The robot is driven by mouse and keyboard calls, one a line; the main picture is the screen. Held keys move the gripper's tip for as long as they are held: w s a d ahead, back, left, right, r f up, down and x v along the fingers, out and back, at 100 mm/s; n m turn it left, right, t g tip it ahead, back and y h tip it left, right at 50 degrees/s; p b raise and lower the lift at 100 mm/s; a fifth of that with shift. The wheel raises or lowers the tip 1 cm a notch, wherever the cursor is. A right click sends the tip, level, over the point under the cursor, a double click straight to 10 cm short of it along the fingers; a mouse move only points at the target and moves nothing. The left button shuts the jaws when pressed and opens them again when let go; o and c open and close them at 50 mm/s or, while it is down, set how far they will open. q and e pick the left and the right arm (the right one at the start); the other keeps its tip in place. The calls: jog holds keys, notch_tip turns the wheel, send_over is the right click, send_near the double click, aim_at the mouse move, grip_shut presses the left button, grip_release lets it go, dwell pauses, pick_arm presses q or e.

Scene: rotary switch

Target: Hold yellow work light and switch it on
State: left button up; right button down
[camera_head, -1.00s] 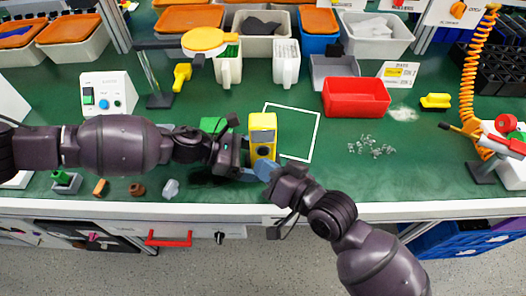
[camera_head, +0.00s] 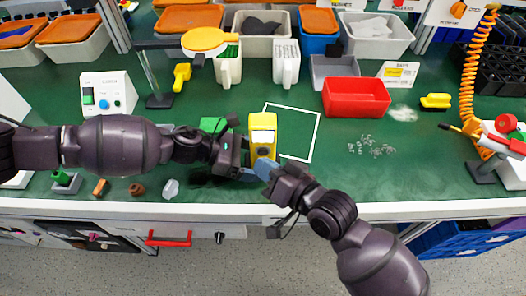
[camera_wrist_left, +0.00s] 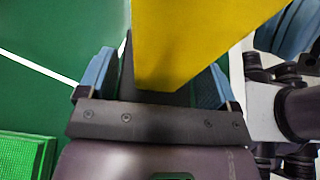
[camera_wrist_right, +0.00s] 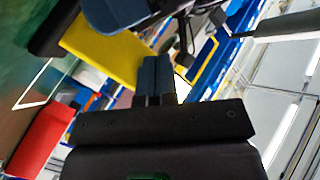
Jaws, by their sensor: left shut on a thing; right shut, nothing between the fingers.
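The yellow work light (camera_head: 263,122) stands upright over the green bench near its front edge. Its lamp panel (camera_head: 263,137) glows white, with a dark round knob (camera_head: 263,152) below it. My left gripper (camera_head: 246,172) is shut on the lower part of the light from the left; the yellow body fills the space between its blue fingers in the left wrist view (camera_wrist_left: 170,45). My right gripper (camera_head: 265,167) is shut and empty, its blue fingertips just below the knob. The right wrist view shows its fingers (camera_wrist_right: 155,72) together by the yellow body; whether they touch it is hidden.
A white outlined square (camera_head: 312,140) lies behind and right of the light. A red bin (camera_head: 356,98) and scattered clear pieces (camera_head: 370,147) are further right. A green box (camera_head: 212,125) is behind my left gripper. The front right bench is clear.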

jog(key=shift+s, duration=0.2)
jog(key=shift+s, duration=2.9)
pick_arm(q)
jog(key=o, duration=0.8)
jog(key=shift+c, duration=0.2)
